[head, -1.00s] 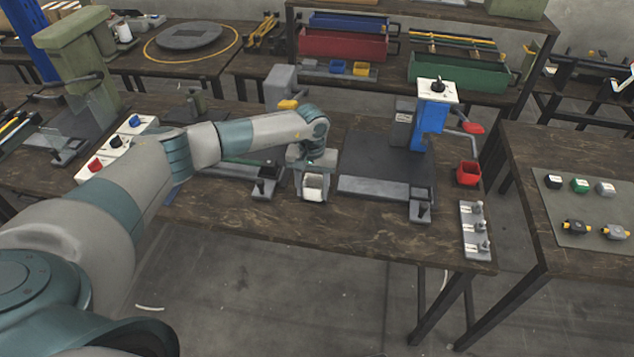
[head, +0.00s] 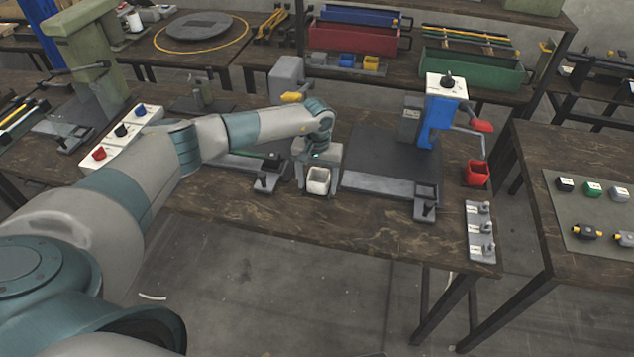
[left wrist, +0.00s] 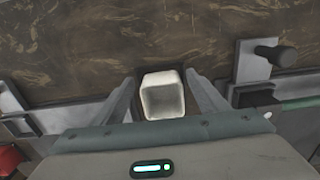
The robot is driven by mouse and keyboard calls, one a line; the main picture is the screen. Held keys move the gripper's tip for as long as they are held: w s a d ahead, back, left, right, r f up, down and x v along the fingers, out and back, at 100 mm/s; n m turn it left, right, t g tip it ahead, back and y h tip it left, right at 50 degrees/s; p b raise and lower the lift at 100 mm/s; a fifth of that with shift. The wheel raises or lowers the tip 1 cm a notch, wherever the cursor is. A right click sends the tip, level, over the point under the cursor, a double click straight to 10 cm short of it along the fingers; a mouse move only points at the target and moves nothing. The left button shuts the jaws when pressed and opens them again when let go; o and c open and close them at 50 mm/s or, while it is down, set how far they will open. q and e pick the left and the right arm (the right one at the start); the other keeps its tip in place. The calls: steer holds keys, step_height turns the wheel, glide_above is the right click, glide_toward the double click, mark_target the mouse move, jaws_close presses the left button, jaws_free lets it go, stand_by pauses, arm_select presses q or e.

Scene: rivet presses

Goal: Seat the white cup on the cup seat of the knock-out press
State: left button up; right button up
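The white cup (head: 318,181) is upright, its open mouth up, near the front edge of the middle table. It also shows between my finger tips in the left wrist view (left wrist: 163,96). My left gripper (head: 318,172) is around the cup, one finger on each side. The fingers look slightly apart from the cup walls; contact is hard to judge. What lies under the cup is mostly hidden. Several presses stand here: a blue one (head: 440,122), a grey one (head: 287,80) and a green one (head: 88,45). I cannot tell which is the knock-out press. My right gripper is not in view.
A black clamp (head: 265,181) is left of the cup; another (head: 424,207) is at the blue press's base. A red bin (head: 477,173) and a grey peg strip (head: 481,235) are at the table's right end. The front strip of table (head: 370,232) is clear.

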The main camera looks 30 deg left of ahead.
mark_target(318, 170)
arm_select(q)
steer(key=shift+r+p, duration=0.1)
steer(key=shift+p, duration=0.65)
steer(key=r+b, duration=0.4)
steer(key=shift+w+r, duration=0.15)
steer(key=shift+w, duration=0.1)
arm_select(e)
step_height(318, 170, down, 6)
steer(key=b, duration=0.3)
arm_select(q)
step_height(318, 170, up, 13)
steer(key=b, duration=0.1)
steer(key=shift+b, duration=0.3)
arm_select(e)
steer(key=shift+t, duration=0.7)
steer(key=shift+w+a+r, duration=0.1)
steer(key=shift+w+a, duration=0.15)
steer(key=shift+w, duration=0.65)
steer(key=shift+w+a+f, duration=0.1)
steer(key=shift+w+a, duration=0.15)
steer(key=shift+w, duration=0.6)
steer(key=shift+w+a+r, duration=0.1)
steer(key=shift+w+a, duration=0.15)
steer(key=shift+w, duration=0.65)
